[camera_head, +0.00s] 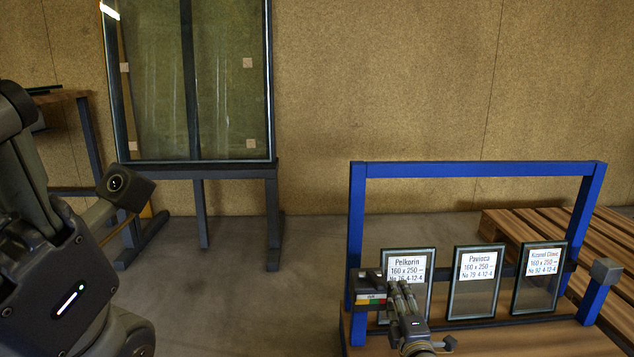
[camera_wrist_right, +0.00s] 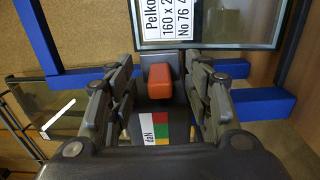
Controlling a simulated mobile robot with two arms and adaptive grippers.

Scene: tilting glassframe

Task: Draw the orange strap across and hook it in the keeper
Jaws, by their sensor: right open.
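My right gripper (camera_head: 398,289) is open near the left post of the blue frame (camera_head: 358,235). In the right wrist view its fingers (camera_wrist_right: 158,62) stand apart on both sides of an orange-red block (camera_wrist_right: 159,79). The block sits on a dark box (camera_wrist_right: 160,112) with a coloured scale marked daN. This box also shows in the head view (camera_head: 369,291). I cannot tell whether the block is the end of the orange strap; no strap length shows. A grey block (camera_head: 606,270) sits on the right post; I cannot tell if it is the keeper. My left gripper's fingers do not show.
Several labelled glass panes, such as the middle one (camera_head: 474,285), stand in the blue frame. A wooden pallet (camera_head: 520,222) lies behind it. A large glazed frame (camera_head: 230,80) on a dark stand is at the back left. The grey floor (camera_head: 250,310) between is clear.

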